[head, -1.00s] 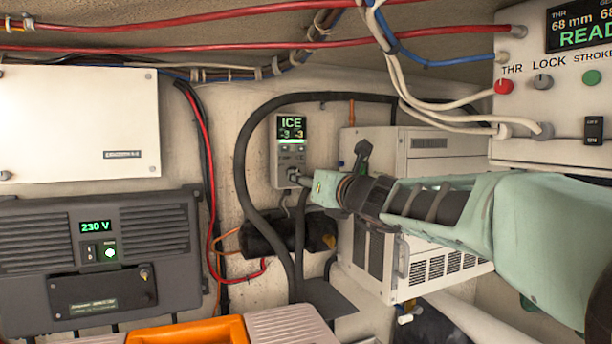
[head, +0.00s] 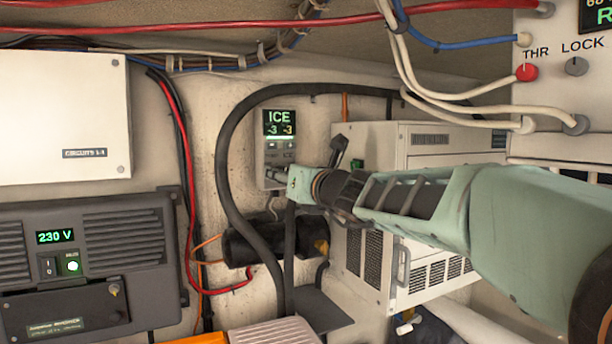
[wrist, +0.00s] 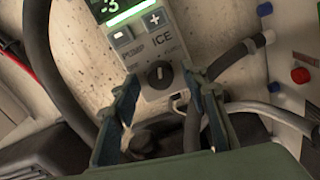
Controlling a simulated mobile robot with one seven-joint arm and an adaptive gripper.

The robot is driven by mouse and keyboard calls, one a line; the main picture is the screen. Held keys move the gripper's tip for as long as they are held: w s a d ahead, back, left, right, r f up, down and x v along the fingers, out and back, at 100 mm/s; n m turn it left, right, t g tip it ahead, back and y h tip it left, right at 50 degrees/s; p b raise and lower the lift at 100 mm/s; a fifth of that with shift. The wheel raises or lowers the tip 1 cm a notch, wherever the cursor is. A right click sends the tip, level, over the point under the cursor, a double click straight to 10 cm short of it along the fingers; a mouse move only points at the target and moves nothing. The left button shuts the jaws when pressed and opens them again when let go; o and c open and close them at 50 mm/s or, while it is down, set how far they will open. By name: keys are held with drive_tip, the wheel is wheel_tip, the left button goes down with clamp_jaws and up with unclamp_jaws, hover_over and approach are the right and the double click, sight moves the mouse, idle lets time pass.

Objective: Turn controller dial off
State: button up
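The controller (head: 279,148) is a slim grey box on the back wall, with a green-lit display reading "ICE" and "-3 -3". In the wrist view the controller (wrist: 138,40) shows tilted, with minus and plus buttons and the labels PUMP and ICE. Its dark round dial (wrist: 159,74), with a small light mark, is near its lower end. My gripper (wrist: 160,80) is open, its two blue-green fingers on either side of the dial, with gaps visible. Contact cannot be told.
A thick black hose (head: 224,165) loops around the controller's left. A white louvred unit (head: 400,270) stands close under and behind my arm. A black cylinder (head: 240,246) lies below. A grey inverter (head: 85,255) reading "230 V" is at left.

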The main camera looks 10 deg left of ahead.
clamp_jaws()
drive_tip(key=shift+r+n+b, duration=0.1)
drive_tip(key=shift+n+b, duration=5.25)
drive_tip(key=shift+n, duration=3.65)
drive_tip(key=shift+d, duration=0.1)
drive_tip(key=shift+o, duration=0.2)
unclamp_jaws()
drive_tip(key=shift+w, duration=0.1)
